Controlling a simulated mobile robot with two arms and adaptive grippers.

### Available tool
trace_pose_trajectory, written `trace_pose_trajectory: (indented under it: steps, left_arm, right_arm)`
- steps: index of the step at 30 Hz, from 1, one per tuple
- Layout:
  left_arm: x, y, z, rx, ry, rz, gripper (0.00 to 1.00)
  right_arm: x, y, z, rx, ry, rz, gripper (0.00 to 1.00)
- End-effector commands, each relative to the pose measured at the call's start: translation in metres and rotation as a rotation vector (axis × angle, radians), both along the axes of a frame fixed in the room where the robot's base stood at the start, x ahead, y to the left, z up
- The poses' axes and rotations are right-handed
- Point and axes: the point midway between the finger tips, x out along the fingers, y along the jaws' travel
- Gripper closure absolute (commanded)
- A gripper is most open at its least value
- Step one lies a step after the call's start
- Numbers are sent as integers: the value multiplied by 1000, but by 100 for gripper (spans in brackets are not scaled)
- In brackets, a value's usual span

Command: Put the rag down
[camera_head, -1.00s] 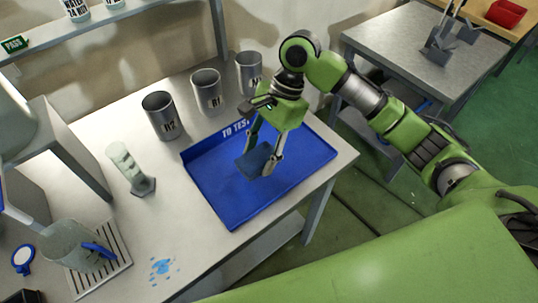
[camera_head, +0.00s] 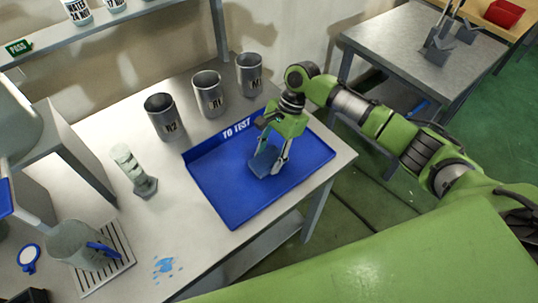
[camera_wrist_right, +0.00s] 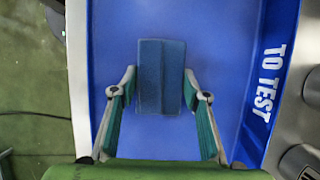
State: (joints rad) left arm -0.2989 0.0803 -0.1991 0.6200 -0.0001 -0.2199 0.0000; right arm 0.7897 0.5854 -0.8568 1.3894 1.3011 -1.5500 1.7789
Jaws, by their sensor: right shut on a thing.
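The rag (camera_head: 263,161) is a dark blue folded piece. My right gripper (camera_head: 267,168) points down over the blue tray (camera_head: 222,198) marked "TO TEST" and is shut on the rag. In the right wrist view the rag (camera_wrist_right: 160,75) lies between the two fingertips, with the tray floor (camera_wrist_right: 215,40) behind it. I cannot tell whether the rag touches the tray floor. My left gripper is not in view.
Several grey metal beakers, including R2 (camera_head: 164,118) and R1 (camera_head: 208,94), stand behind the tray. A clear cylinder (camera_head: 133,170) stands left of it. A blue spill (camera_head: 164,266) is on the table in front. The rest of the tray floor is empty.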

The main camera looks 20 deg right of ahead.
Motion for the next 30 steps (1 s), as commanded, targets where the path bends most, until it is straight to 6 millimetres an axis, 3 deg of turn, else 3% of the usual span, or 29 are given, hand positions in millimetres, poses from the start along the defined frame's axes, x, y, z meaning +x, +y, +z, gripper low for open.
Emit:
trace_pose_trajectory:
  steps: [13,14,15,30]
  left_arm:
    - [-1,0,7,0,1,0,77]
    - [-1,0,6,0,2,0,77]
    - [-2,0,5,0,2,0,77]
    - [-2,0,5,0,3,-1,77]
  right_arm:
    - [-2,0,-13,-1,3,-1,75]
    - [-2,0,-14,-2,3,-1,50]
    - [-2,0,-14,-3,5,0,41]
    - [-2,-2,-15,-8,7,-2,41]
